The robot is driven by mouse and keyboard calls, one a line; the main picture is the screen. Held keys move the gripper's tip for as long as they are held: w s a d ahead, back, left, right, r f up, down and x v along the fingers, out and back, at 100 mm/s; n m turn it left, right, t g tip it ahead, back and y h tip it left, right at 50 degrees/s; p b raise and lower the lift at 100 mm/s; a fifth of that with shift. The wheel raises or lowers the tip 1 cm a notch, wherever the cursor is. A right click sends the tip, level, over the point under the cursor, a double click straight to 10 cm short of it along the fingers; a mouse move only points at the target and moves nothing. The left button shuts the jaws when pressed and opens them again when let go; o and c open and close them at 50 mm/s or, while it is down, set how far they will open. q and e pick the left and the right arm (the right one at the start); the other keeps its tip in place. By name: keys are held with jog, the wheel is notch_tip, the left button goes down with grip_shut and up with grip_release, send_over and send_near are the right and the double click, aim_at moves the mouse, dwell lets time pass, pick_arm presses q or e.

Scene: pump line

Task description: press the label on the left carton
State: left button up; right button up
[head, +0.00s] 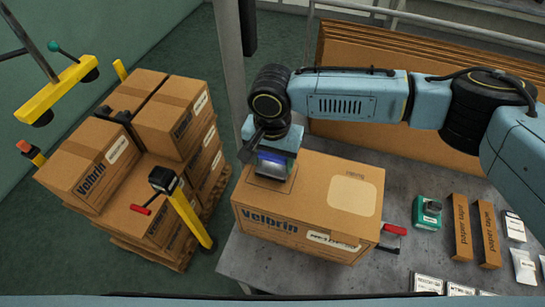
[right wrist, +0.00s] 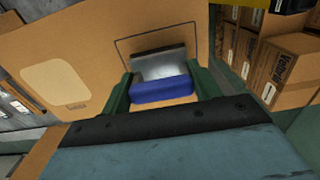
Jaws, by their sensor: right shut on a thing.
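A brown Velbrin carton (head: 300,212) sits on the grey table; its top also fills much of the right wrist view (right wrist: 75,45). A thin dark square outline (right wrist: 117,48) is on its top, and a pale rounded patch (head: 352,194) lies to the right in the head view. My right gripper (head: 273,160) is over the top's left part, its green fingers shut on a blue and silver block (right wrist: 163,90). The block is over the outline and partly covers it. I cannot tell whether it touches the carton. No separate label shows under it. My left gripper is not in view.
Stacked cartons (head: 90,172) stand on a pallet at left, with yellow posts (head: 190,213) near them. Right of the carton are a red-handled tool (head: 394,230), a green device (head: 427,213), narrow boxes (head: 461,228) and white packets (head: 523,265). Flat cardboard (head: 400,100) leans behind.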

jog(key=shift+f, duration=0.55)
dwell(0.6)
jog(key=shift+s+f+p, duration=0.15)
jog(key=shift+f+p, duration=0.05)
jog(key=shift+p, duration=0.4)
dwell(1.8)
jog(key=shift+r, duration=0.1)
notch_tip(320, 180, up, 2)
jog(key=p, duration=0.3)
jog(key=shift+r, duration=0.2)
notch_tip(320, 180, up, 3)
jog(key=shift+f+p, duration=0.15)
jog(key=shift+p, duration=0.95)
jog(key=shift+r, duration=1)
